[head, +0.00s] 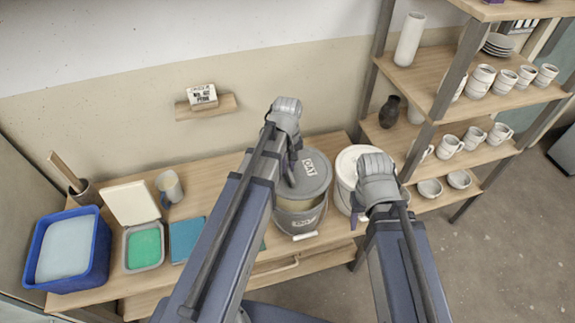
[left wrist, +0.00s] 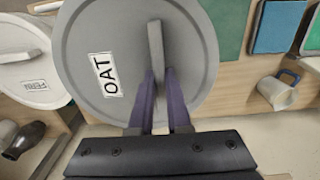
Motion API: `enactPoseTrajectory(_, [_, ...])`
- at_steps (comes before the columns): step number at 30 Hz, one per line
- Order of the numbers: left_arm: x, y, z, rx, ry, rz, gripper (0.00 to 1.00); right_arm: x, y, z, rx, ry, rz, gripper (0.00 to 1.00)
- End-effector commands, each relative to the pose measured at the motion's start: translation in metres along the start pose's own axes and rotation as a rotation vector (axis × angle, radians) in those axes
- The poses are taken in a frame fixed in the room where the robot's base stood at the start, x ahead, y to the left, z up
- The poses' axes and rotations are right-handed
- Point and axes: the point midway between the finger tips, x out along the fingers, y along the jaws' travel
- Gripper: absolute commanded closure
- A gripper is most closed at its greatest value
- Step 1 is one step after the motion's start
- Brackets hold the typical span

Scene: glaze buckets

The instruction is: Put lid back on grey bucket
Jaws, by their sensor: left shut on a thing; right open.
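The grey lid (head: 317,172), labelled OAT, is held by its upright bar handle in my left gripper (head: 291,170). The grey bucket (head: 297,222) stands on the table below the lid, and a beige strip of its inside seems to show at the front. The lid hides the rest of the opening; I cannot tell how large the gap between them is. In the left wrist view the lid (left wrist: 185,60) fills the middle, with the purple fingers (left wrist: 159,85) on both sides of its handle. My right gripper (head: 357,210) is open and empty in front of the white bucket.
The white bucket (head: 346,182) stands close on the right; its label also shows in the left wrist view (left wrist: 35,85). A blue tub (head: 100,257), green tray (head: 160,247), blue book (head: 188,237) and mug (head: 171,187) are on the left. Shelves with pottery (head: 440,75) stand right.

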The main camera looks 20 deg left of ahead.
Motion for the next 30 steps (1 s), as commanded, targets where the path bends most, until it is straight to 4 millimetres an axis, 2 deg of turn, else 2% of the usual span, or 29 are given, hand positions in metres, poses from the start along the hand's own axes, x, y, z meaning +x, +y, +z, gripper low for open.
enactPoseTrajectory(15, [0.049, 0.000, 0.000, 0.000, 0.000, 0.000, 1.00, 0.049, -0.005, -0.003, 0.001, 0.000, 0.000, 0.50])
enactPoseTrajectory(20, [0.055, 0.000, 0.000, 0.000, 0.000, 0.000, 1.00, 0.055, -0.005, -0.003, 0.001, 0.000, 0.000, 0.50])
enactPoseTrajectory(30, [0.055, 0.000, 0.000, 0.000, 0.000, 0.000, 1.00, 0.055, -0.005, -0.003, 0.001, 0.000, 0.000, 0.50])
